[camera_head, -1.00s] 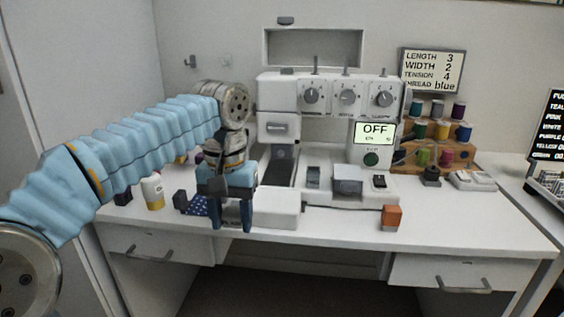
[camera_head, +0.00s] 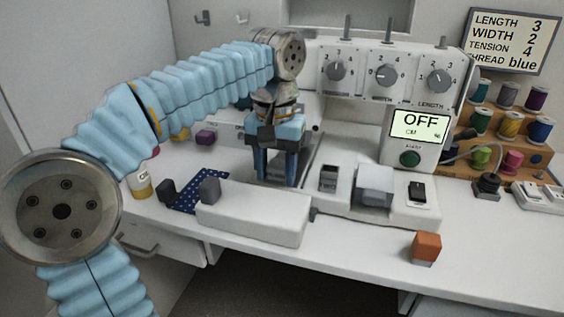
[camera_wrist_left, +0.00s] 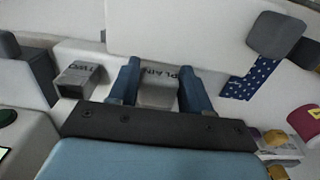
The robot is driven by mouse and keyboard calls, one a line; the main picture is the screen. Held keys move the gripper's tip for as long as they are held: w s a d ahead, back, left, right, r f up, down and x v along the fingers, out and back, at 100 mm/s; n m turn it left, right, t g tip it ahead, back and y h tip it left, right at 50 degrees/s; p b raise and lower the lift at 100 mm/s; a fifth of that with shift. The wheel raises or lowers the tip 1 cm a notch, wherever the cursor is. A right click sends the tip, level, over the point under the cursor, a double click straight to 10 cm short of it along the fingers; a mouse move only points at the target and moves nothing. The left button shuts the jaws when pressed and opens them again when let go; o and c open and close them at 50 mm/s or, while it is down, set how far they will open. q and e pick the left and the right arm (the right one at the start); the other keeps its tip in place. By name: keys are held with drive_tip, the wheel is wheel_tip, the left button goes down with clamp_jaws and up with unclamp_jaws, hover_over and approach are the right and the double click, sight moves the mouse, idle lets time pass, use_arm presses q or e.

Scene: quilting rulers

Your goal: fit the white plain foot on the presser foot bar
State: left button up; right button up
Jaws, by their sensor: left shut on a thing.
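My left gripper (camera_head: 278,168), with blue fingers, points down at the left of the sewing machine, behind a long white box. In the left wrist view its fingers (camera_wrist_left: 157,90) are shut on the white plain foot (camera_wrist_left: 158,94), and dark "PLAIN" lettering shows between the fingertips. The foot is hidden by the gripper in the head view. A second small foot-like block (camera_wrist_left: 77,78) with partly readable lettering stands apart beside it; a similar grey-topped block shows in the head view (camera_head: 328,178). I cannot make out the presser foot bar. My right gripper is not in view.
The white sewing machine (camera_head: 388,72) stands behind and right; its screen (camera_head: 420,124) reads OFF. The long white box (camera_head: 255,214), a grey block (camera_head: 209,190) and a navy dotted cloth (camera_head: 190,197) are close by. An orange-topped block (camera_head: 426,246) sits near the front edge.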

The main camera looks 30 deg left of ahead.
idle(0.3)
use_arm(q)
drive_tip(key=shift+r+p, duration=0.1)
drive_tip(key=shift+p, duration=0.25)
drive_tip(key=w+p, duration=0.2)
drive_tip(key=w+a+p, duration=0.1)
drive_tip(key=w+p, duration=0.1)
drive_tip(key=w, duration=0.1)
drive_tip(key=shift+w+a+r, duration=0.1)
drive_tip(key=shift+w+a, duration=0.05)
drive_tip(key=shift+w, duration=0.05)
drive_tip(key=shift+f, duration=0.2)
drive_tip(key=shift+w+a, duration=0.15)
drive_tip(key=shift+w, duration=0.5)
drive_tip(key=shift+w+a, duration=0.15)
drive_tip(key=shift+w, duration=0.45)
idle(0.9)
drive_tip(key=o, duration=1)
drive_tip(key=shift+w, duration=0.1)
wheel_tip(320, 180, up, 8)
drive_tip(key=shift+f, duration=0.2)
